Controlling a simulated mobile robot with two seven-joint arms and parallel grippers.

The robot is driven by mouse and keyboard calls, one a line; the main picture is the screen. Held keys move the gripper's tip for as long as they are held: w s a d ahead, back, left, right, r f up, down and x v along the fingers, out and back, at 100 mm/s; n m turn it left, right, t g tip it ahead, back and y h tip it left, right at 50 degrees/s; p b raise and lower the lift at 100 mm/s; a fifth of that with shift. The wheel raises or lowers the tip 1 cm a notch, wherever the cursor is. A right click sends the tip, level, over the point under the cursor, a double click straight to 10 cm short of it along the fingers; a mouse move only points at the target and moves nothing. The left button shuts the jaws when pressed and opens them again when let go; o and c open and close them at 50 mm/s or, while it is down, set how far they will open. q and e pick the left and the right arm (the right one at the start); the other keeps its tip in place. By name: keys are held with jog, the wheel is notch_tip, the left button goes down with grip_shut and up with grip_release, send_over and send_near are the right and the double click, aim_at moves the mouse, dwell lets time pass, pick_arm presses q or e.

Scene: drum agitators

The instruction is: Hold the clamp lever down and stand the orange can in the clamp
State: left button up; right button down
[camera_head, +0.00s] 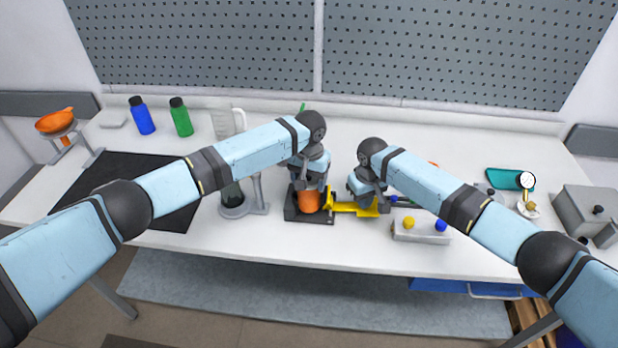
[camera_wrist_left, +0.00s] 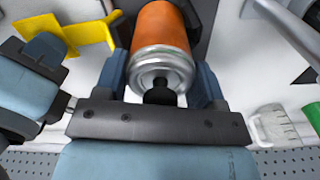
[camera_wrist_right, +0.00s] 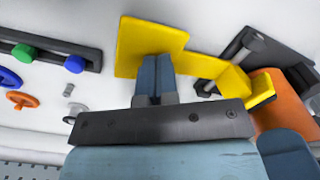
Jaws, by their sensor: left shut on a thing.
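The orange can (camera_head: 309,202) is upright at the black clamp base (camera_head: 318,217). It also shows in the left wrist view (camera_wrist_left: 160,27) and the right wrist view (camera_wrist_right: 284,103). My left gripper (camera_head: 309,187) is shut on the can from above, a finger on each side. The yellow clamp lever (camera_head: 345,207) runs right from the clamp, and its yellow jaw (camera_wrist_right: 262,88) is beside the can. My right gripper (camera_wrist_right: 153,75) has its fingers together over the lever's flat yellow plate (camera_wrist_right: 143,42), seemingly touching it. I cannot tell whether the can's bottom rests on the base.
A grey block with yellow and blue knobs (camera_head: 421,231) stands right of the lever. A stand with a dark glass vessel (camera_head: 233,203) is close left of the clamp. Blue (camera_head: 142,117) and green (camera_head: 181,118) bottles stand at the back left. The table front is clear.

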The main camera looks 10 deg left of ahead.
pick_arm(q)
jog(key=shift+d+f, duration=0.1)
jog(key=shift+f, duration=0.25)
dwell(0.3)
jog(key=o, duration=1.5)
jog(key=shift+f, duration=0.1)
jog(key=shift+r, duration=4.55)
pick_arm(e)
notch_tip(320, 180, up, 9)
